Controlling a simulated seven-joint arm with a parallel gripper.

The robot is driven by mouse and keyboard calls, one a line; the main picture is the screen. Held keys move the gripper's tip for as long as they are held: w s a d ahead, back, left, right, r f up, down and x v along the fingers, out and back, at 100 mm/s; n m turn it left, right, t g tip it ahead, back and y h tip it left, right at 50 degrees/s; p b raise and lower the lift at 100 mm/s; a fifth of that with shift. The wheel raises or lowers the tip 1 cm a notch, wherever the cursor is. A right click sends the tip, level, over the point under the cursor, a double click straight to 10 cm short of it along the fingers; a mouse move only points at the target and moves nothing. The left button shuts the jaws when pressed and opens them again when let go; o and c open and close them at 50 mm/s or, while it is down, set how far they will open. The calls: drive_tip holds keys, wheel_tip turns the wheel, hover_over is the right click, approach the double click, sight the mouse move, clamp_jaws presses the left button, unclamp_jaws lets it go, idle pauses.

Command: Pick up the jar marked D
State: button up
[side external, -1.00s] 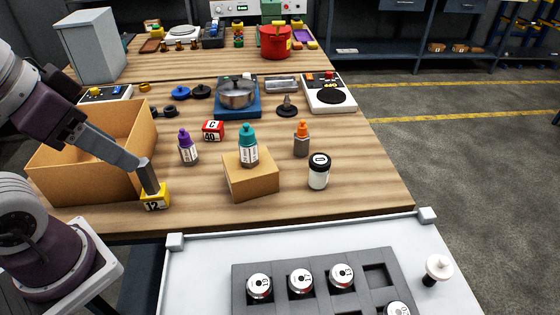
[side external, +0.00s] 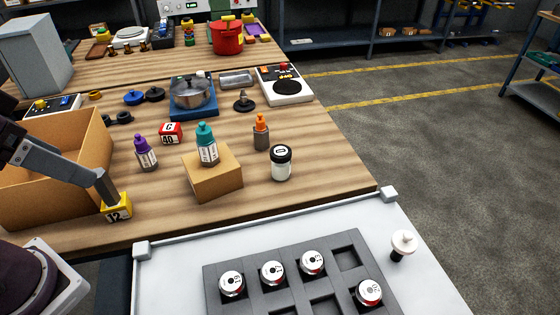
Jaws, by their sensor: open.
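A white jar with a black lid (side external: 281,163) stands upright on the wooden table, right of the cardboard box. A mark on its lid looks like a D, though it is small. My gripper (side external: 112,205) is at the left, pointing down at a yellow block marked 12 (side external: 118,212). It is seen edge-on, so the gap between its fingers is hidden, and whether they touch the block is unclear. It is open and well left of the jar. Several silver-lidded jars, one of them (side external: 313,262), sit in a dark rack (side external: 215,300); their marks are hard to read.
A small cardboard box (side external: 215,184) bearing a teal-capped bottle (side external: 206,145) stands between gripper and jar. A purple-capped bottle (side external: 146,155), red block (side external: 171,133) and orange-capped bottle (side external: 261,132) stand nearby. A large open carton (side external: 60,190) is at left. Table right of the jar is clear.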

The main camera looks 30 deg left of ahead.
wheel_tip(320, 180, up, 4)
drive_tip(key=r, duration=0.1)
drive_tip(key=m+t+h, duration=0.4)
drive_tip(key=t, duration=0.3)
hover_over(288, 151)
drive_tip(key=s+a, duration=0.3)
drive_tip(key=s, duration=0.1)
wheel_tip(288, 151, down, 4)
wheel_tip(288, 151, down, 19)
drive_tip(key=shift+s+a+f, duration=0.15)
drive_tip(key=shift+f, duration=0.05)
drive_tip(key=x, duration=0.7)
drive_tip(key=shift+d+f, duration=0.2)
drive_tip(key=shift+d, duration=0.15)
drive_tip(key=shift+s, duration=0.1)
drive_tip(key=c, duration=1.5)
